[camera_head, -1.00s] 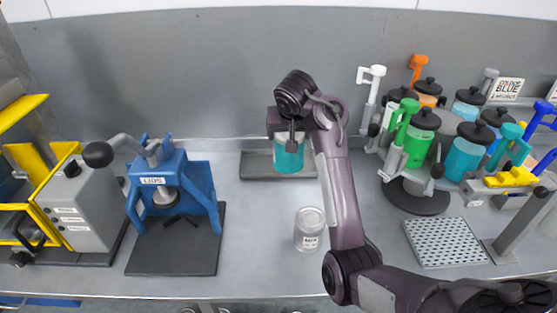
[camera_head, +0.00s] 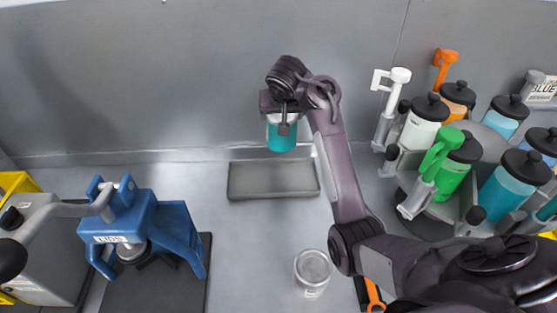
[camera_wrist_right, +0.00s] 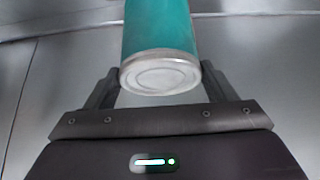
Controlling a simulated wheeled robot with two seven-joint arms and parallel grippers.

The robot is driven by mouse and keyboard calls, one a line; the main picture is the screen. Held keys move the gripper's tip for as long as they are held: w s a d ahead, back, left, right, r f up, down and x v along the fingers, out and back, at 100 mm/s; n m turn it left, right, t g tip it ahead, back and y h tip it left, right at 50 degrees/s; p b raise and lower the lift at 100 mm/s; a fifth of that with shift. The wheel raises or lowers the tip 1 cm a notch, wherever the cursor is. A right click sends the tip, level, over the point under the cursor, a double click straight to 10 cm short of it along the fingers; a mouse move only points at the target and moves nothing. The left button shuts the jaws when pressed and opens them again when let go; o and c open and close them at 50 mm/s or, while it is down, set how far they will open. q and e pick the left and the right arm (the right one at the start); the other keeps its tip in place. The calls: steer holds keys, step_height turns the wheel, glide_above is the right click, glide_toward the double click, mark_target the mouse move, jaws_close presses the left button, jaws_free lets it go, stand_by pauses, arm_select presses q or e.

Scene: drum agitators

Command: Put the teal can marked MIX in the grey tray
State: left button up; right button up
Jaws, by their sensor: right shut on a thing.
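My right gripper (camera_head: 281,112) is shut on a teal can (camera_head: 282,137) and holds it upright. In the head view the can shows just above the back edge of the grey tray (camera_head: 235,183). The tray lies flat near the back wall and looks empty. No MIX marking is visible on the side I see. My left gripper does not show in any view.
A blue press (camera_head: 143,225) is at left. A carousel with several paint jars (camera_head: 452,165) and a green pump (camera_head: 437,160) is at right. The bench between press and tray is clear.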

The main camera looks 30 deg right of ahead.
mark_target(283, 148)
steer(key=f, duration=0.4)
steer(key=shift+s+d+f, duration=0.25)
steer(key=shift+f, duration=0.15)
step_height(283, 148, down, 3)
steer(key=shift+w+d+r, duration=0.1)
steer(key=shift+d+r, duration=0.05)
steer(key=shift+r, duration=0.05)
steer(key=f, duration=0.4)
steer(key=shift+w+f, duration=0.25)
steer(key=shift+f, duration=0.3)
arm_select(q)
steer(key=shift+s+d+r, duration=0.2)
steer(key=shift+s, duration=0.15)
arm_select(e)
step_height(283, 148, down, 4)
steer(key=shift+r, duration=0.1)
